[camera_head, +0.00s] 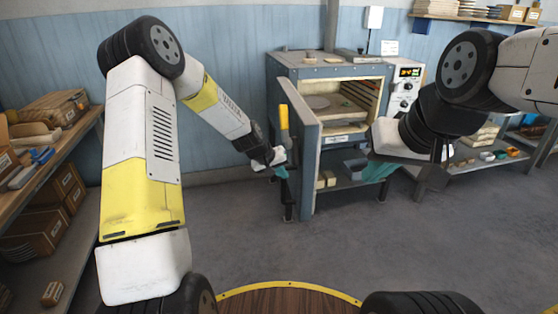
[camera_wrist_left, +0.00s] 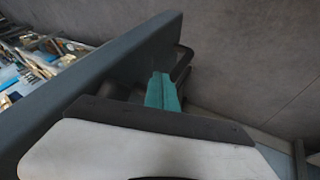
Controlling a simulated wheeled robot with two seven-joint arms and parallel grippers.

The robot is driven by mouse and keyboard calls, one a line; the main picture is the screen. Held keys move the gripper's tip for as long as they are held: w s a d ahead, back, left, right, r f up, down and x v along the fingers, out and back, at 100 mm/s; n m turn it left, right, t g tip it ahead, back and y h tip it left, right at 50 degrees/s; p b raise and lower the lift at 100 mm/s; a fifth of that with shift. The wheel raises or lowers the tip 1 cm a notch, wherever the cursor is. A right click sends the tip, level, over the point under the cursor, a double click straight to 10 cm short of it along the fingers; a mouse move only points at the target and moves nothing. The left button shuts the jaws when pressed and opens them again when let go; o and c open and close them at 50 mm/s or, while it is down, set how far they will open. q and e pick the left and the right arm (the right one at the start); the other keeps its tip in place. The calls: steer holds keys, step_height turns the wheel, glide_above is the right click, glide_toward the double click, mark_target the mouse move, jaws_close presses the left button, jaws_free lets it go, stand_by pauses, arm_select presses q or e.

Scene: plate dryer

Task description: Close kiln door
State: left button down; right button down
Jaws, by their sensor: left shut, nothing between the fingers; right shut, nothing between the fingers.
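The grey kiln (camera_head: 330,75) stands against the back wall with its front open. Its door (camera_head: 307,155) is swung out toward me, seen nearly edge-on, and the chamber shows behind it. A yellow upright handle (camera_head: 284,127) is on the door's outer, left side. My left gripper (camera_head: 281,173) is shut and empty, just left of the door near the handle's lower end. In the left wrist view, its teal fingers (camera_wrist_left: 162,92) are beside the door (camera_wrist_left: 110,75) and a dark handle bracket (camera_wrist_left: 183,62); contact is unclear. My right gripper (camera_head: 379,171) is shut and empty before the kiln's lower right.
A shelf beneath the kiln holds small blocks (camera_head: 325,180). A control box (camera_head: 403,88) with a display is at the kiln's right. A rack with boxes (camera_head: 60,190) is at left, a workbench (camera_head: 490,165) at right. The floor before the door is clear.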

mark_target(299, 177)
arm_select(q)
steer(key=shift+w+d+r, duration=0.1)
steer(key=shift+w+d, duration=0.1)
steer(key=shift+d, duration=0.75)
steer(key=shift+w+d+r, duration=0.1)
steer(key=shift+w+d, duration=0.05)
steer(key=shift+d, duration=0.75)
steer(key=shift+d, duration=0.15)
